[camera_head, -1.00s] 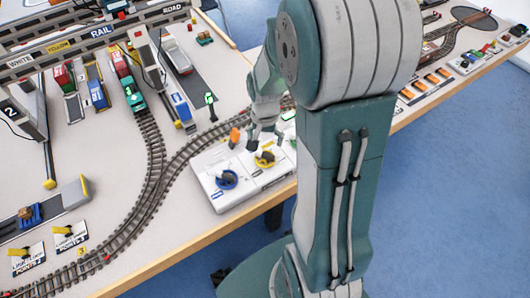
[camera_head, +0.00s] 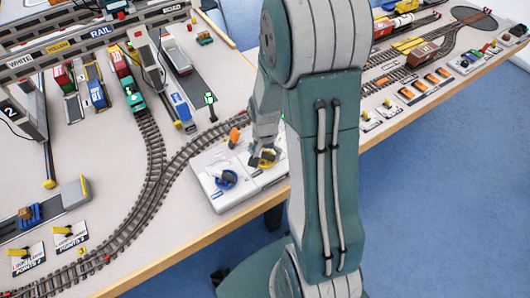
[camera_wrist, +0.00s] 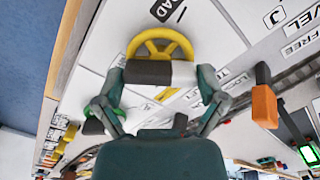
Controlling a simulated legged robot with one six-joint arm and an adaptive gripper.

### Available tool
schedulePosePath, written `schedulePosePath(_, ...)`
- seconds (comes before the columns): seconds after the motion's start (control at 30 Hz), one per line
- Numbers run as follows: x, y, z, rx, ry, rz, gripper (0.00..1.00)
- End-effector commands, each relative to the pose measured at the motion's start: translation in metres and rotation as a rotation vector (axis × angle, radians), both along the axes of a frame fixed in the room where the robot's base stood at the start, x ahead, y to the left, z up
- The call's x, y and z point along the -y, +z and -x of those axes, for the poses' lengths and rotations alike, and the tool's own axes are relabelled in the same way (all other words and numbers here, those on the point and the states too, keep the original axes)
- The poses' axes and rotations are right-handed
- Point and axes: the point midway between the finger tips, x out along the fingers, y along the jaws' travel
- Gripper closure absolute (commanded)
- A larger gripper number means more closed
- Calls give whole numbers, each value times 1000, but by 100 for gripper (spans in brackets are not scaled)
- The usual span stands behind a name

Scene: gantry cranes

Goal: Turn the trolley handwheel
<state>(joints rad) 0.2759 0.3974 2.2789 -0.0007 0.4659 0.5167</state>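A white control box (camera_head: 225,198) at the table's front edge bears a yellow handwheel (camera_head: 266,160) and a blue handwheel (camera_head: 226,180). I cannot read which is labelled trolley. My gripper (camera_head: 262,146) is down at the yellow wheel, pointing at it; its fingertips are small and partly merged with the wheel here. In the wrist view, the yellow wheel's rim (camera_wrist: 160,40) shows beyond my gripper (camera_wrist: 160,75). The fingers stand apart on either side of a dark handle-like bar (camera_wrist: 148,72). A pale stretch lies between bar and right finger. Contact is unclear.
An orange-topped lever (camera_head: 234,137) stands behind the wheels, and also right of my gripper in the wrist view (camera_wrist: 265,106). A green-lit post (camera_head: 210,100) stands farther back. Curved track (camera_head: 160,175) runs left of the box. Gantry beams (camera_head: 100,30) span the back left.

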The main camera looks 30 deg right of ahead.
Motion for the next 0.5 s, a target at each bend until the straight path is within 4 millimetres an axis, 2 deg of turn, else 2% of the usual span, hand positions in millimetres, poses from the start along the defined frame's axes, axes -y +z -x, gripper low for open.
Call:
schedulePosePath(0.27, 0, 0, -1, 1, 26, 0, 58)
schedulePosePath(0.5, 0, 0, -1, 1, 143, 0, 58)
